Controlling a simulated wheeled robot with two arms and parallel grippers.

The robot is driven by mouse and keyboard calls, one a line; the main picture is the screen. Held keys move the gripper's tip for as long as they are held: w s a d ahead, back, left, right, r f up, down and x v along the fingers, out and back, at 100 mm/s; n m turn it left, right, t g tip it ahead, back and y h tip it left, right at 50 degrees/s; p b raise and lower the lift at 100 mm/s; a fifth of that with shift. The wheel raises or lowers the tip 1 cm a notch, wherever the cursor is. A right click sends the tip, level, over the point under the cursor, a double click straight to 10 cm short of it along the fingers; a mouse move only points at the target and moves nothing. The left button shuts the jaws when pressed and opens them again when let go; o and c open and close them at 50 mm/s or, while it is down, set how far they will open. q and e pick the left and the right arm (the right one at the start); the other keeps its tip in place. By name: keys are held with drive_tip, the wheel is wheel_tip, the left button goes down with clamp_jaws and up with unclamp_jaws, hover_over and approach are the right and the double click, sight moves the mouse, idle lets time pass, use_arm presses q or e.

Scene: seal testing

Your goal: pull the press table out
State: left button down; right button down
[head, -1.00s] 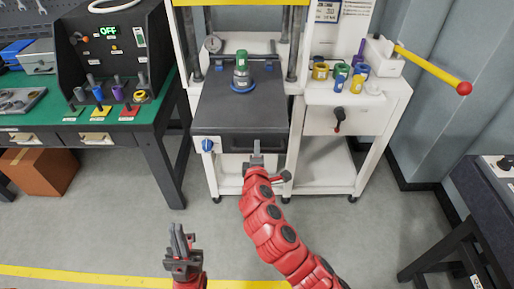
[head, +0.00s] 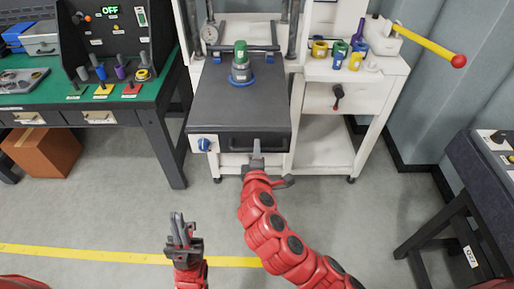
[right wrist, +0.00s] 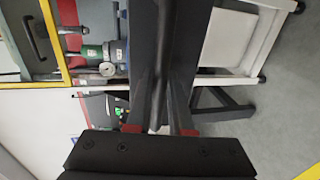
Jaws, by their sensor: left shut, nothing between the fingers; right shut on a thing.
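The press table (head: 228,105) is a dark grey slab standing out from the white press frame. A green-topped fixture with a blue base (head: 240,68) stands upright on it and also shows sideways in the right wrist view (right wrist: 92,52). The table's front has a dark bar handle (head: 238,149) and a blue knob (head: 204,145) at its left. My right gripper (head: 257,150) is shut on the handle, right of its middle. The right wrist view shows its dark fingers close up, hiding the grip point. My left gripper (head: 178,222) is shut and empty above the floor, front left.
The white side stand (head: 340,93) right of the press holds several coloured rings and a yellow lever (head: 428,44). A green-topped bench (head: 140,112) stands left. A dark table (head: 490,170) is at right. The floor (head: 120,215) in front is clear.

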drive_tip(key=shift+s+f, duration=0.1)
drive_tip(key=shift+f, duration=0.15)
drive_tip(key=c, duration=1.2)
unclamp_jaws()
drive_tip(key=o, duration=0.4)
drive_tip(key=shift+s+r, duration=0.15)
